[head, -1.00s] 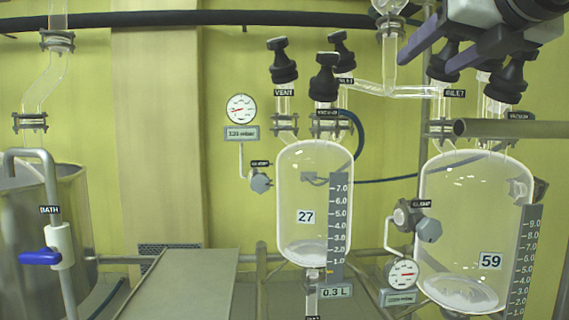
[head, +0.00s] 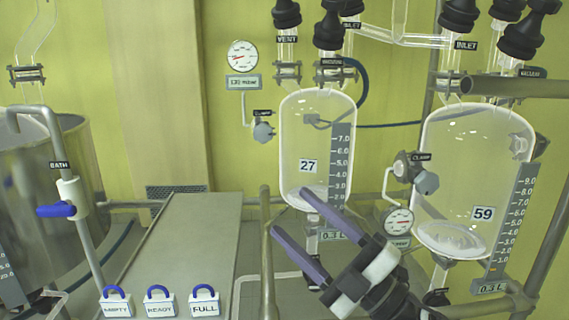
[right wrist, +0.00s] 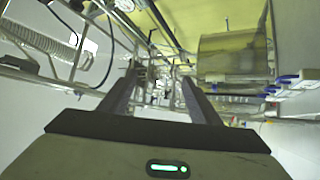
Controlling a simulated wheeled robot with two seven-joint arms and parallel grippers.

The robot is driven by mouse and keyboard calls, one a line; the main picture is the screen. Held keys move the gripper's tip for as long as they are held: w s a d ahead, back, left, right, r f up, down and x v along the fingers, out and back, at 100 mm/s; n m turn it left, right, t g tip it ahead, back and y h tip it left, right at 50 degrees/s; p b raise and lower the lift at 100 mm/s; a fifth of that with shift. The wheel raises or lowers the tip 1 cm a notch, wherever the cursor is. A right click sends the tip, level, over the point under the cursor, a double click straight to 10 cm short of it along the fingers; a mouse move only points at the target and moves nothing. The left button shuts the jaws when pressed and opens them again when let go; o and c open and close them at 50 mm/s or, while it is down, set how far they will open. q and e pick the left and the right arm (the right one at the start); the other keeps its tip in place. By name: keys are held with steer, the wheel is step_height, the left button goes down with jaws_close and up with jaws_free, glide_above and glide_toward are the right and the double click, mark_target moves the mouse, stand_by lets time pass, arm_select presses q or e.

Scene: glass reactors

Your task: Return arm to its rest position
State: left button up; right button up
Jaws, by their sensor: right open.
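My right gripper (head: 300,232) is at the lower middle of the head view, its arm coming in from the bottom right. Its two purple-grey fingers are apart with nothing between them. They overlap the lower part of glass reactor 27 (head: 318,130) in the picture; I cannot tell the distance between them. In the right wrist view the open fingers (right wrist: 160,88) point away from the camera, with pipes and frame parts beyond. Glass reactor 59 (head: 465,165) stands to the right. My left gripper is not in view.
A metal bath vessel (head: 75,175) with a blue-handled valve (head: 56,211) stands at left. A grey bench (head: 190,240) has tags MMPTY (head: 116,307), READY (head: 160,308) and FULL (head: 205,308) at its front edge. Gauges (head: 243,57) and metal rails surround the reactors.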

steer(key=s+d+f+m+t+h+p, duration=0.1)
steer(key=d+f+m+h, duration=0.3)
steer(key=f, duration=0.4)
steer(key=s+d+f+m+t+h, duration=0.1)
steer(key=s+d+f+m+h, duration=0.1)
steer(key=f+m+h, duration=0.4)
steer(key=s+d+f+m+t+h+p, duration=0.1)
steer(key=d+f+m+h, duration=0.25)
steer(key=f+m, duration=0.4)
steer(key=s+d+f+m+g, duration=0.1)
steer(key=s+f+g, duration=0.2)
steer(key=s+f, duration=0.4)
steer(key=s+d+f+m+g+h, duration=0.1)
steer(key=s+f+m+g, duration=0.1)
steer(key=s+f, duration=0.5)
steer(key=s+d+f+m+g+h, duration=0.1)
steer(key=s+f+g, duration=0.2)
steer(key=s+f, duration=0.3)
steer(key=shift+s+d+f+m+g+p, duration=0.3)
steer(key=shift+s+f+m+p, duration=0.1)
steer(key=shift+f, duration=0.35)
